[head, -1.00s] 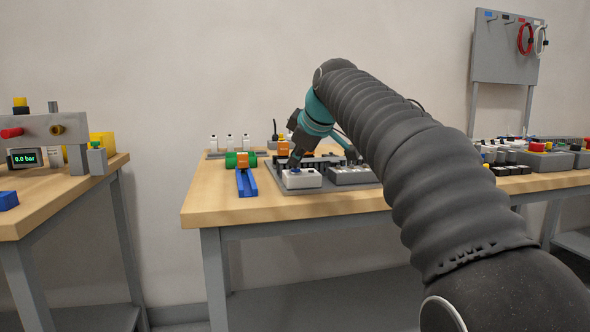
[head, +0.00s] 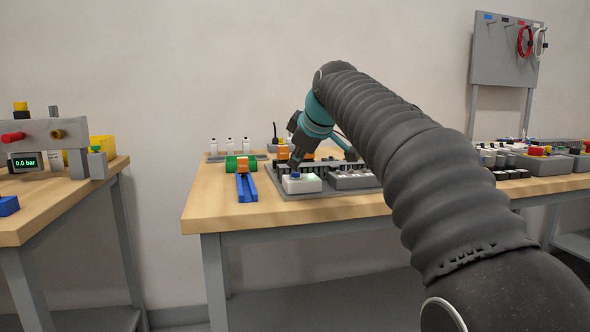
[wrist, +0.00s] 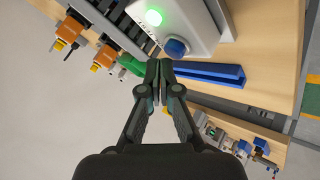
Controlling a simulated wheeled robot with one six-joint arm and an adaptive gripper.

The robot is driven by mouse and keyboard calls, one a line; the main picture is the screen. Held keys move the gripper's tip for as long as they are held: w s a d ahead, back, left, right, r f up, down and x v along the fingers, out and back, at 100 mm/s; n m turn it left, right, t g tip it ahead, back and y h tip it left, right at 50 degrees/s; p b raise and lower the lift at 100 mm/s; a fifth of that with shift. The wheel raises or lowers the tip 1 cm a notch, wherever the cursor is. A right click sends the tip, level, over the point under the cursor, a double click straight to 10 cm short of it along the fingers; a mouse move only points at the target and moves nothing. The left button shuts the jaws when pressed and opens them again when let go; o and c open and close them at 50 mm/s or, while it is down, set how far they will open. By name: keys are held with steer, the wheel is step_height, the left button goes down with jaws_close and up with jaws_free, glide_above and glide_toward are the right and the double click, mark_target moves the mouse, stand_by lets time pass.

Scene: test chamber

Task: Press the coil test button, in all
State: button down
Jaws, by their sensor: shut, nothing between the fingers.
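The coil test box is a small white box (head: 302,185) at the front of the grey board on the middle table. Its blue button (wrist: 176,48) shows in the wrist view, and beside it a round lamp (wrist: 154,17) glows green. In the head view the blue button (head: 295,175) sits on the box's top. My gripper (wrist: 158,66) is shut and empty. Its tips are close to the blue button, and in the head view they appear just above it. I cannot tell whether they touch it.
A blue rail (head: 246,187) and a green cylinder (head: 241,163) with an orange part lie left of the box. A grey box with switches (head: 352,179) stands just right of it. The table's front left is bare.

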mark_target(296, 173)
steer(key=shift+r, duration=0.35)
step_height(296, 173, up, 3)
steer(key=p, duration=0.3)
steer(key=shift+f, duration=0.15)
steer(key=shift+r, duration=1.15)
steer(key=s+d+f+m+g+h, duration=0.1)
steer(key=s+d+f+m, duration=0.4)
steer(key=s+f, duration=0.5)
steer(key=s+d+f+m+h, duration=0.2)
steer(key=s+d+f+m, duration=0.2)
steer(key=s+d+f, duration=0.3)
steer(key=s+d+f+m+g+h, duration=0.1)
steer(key=s+d+f+m, duration=0.4)
steer(key=s+f, duration=1)
steer(key=s+d, duration=0.2)
steer(key=s, duration=0.3)
steer(key=shift+m+g, duration=0.3)
